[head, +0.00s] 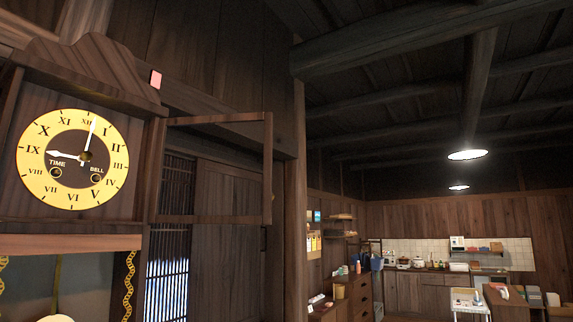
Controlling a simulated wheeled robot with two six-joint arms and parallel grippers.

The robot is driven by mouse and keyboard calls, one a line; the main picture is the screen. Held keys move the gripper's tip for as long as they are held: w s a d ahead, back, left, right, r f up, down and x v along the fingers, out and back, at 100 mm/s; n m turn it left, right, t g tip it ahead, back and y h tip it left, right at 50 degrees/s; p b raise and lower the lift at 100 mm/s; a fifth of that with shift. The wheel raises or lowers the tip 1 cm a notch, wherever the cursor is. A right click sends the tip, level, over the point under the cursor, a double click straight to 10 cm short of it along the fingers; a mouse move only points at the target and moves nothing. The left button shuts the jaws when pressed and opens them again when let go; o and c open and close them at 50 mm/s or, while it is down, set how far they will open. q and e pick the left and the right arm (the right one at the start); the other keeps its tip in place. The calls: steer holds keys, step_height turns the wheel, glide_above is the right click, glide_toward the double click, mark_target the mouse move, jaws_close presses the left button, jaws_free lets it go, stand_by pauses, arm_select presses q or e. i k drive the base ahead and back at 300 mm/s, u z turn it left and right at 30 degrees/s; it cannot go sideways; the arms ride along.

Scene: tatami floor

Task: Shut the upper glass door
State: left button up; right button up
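The upper glass door (268,170) is a wooden frame around clear glass. It stands open, swung out to the right of the wooden wall clock (140,150), with its hinged side along the clock case. The yellow clock face (73,159) with Roman numerals and white hands is uncovered. Neither of my grippers is in the head view.
The lower case with a pendulum (58,305) shows below the dial. A slatted window and wooden wall panels (225,240) are behind the open door, and a wooden post (297,200) stands to its right. A kitchen counter (430,290) is far off at the right.

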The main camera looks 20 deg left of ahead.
mark_target(267, 117)
steer(key=z, duration=0.15)
steer(key=i, duration=2.75)
steer(key=u, duration=3.65)
